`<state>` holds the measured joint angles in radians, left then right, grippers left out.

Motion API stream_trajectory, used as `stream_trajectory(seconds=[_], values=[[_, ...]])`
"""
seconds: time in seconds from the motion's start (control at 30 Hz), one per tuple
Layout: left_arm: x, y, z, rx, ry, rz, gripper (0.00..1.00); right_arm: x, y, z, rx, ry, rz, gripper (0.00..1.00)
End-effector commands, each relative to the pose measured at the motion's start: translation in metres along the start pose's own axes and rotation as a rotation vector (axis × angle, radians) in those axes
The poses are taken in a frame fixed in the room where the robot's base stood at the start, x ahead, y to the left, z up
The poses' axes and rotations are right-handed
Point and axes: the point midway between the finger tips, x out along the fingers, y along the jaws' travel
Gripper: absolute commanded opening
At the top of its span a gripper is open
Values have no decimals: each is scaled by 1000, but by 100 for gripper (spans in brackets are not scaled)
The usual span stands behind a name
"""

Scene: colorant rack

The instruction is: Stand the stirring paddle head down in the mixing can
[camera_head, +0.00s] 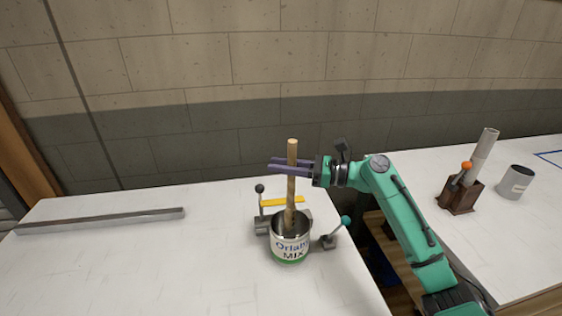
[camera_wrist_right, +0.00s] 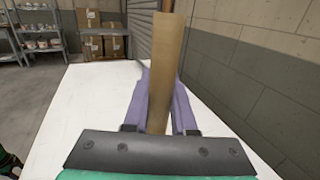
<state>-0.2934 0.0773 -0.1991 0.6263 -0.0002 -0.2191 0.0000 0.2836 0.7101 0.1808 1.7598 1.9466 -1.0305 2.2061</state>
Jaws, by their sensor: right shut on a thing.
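The mixing can (camera_head: 289,250), labelled "Orlany MIX" as far as I can read it, stands upright near the right end of the white table. The stirring paddle (camera_head: 291,180) is a wooden stick standing nearly upright, its lower end inside the can's mouth. The can wall hides the paddle's head, so I cannot tell whether it touches the bottom. My right gripper (camera_head: 290,166) is shut on the upper shaft, above the can. In the right wrist view the shaft (camera_wrist_right: 163,75) rises between the purple fingers (camera_wrist_right: 159,105). My left gripper is not in view.
A clamp fixture with a yellow bar (camera_head: 283,201), a black-knobbed lever and a teal-knobbed lever (camera_head: 345,221) surrounds the can. A grey metal bar (camera_head: 103,220) lies at left. A brown holder (camera_head: 460,197) with a grey tube and a grey cup (camera_head: 515,183) stand on the right table.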

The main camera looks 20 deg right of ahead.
Motion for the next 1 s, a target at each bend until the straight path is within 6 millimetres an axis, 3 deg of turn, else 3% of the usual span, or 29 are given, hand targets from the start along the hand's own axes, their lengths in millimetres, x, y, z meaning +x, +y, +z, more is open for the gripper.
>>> stream_trajectory(seconds=[0.13,0.6,1.0], values=[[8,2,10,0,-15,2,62,0,0,-18,1,0,0,0],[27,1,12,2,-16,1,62,-1,0,-64,1,0,-1,0],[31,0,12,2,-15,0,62,-1,0,-76,0,0,0,0]])
